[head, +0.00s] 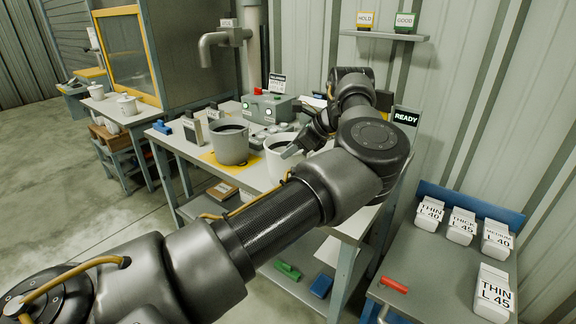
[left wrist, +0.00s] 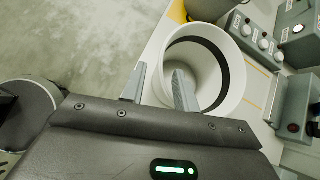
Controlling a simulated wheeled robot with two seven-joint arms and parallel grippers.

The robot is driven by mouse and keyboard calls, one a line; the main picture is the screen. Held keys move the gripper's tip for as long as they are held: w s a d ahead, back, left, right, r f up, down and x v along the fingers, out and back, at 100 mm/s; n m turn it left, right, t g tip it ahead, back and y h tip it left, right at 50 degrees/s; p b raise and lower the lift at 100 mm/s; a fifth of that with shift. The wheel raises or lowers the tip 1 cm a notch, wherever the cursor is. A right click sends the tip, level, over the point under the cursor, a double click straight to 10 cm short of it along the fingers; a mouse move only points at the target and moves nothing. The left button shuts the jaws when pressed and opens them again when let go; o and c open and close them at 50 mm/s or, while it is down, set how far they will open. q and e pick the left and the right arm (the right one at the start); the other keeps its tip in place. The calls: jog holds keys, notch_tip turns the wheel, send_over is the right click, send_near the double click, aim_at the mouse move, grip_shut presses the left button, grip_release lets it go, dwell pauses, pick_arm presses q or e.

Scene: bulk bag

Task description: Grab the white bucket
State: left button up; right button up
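The white bucket (head: 275,163) stands on the workbench, partly hidden behind my left arm in the head view. In the left wrist view the white bucket (left wrist: 208,68) shows its open round mouth and pale inner wall. My left gripper (head: 293,149) is at the bucket's rim. In the left wrist view the left gripper's fingers (left wrist: 160,68) are apart, one outside the rim and the other overlapping the mouth. I cannot tell whether either touches the wall. My right gripper is not in view.
A grey bucket (head: 230,143) stands left of the white one on a yellow-marked patch. A control box (head: 268,108) with buttons sits behind. A side table at right holds several labelled white containers (head: 494,290) and a red object (head: 394,285). Floor at left is clear.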

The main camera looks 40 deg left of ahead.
aim_at(288, 161)
pick_arm(q)
jog(key=x, duration=0.2)
jog(key=p+x, duration=0.1)
jog(key=x, duration=0.2)
jog(key=shift+w+a, duration=0.15)
jog(key=shift+w, duration=0.05)
grip_shut()
dwell(0.9)
dwell(0.4)
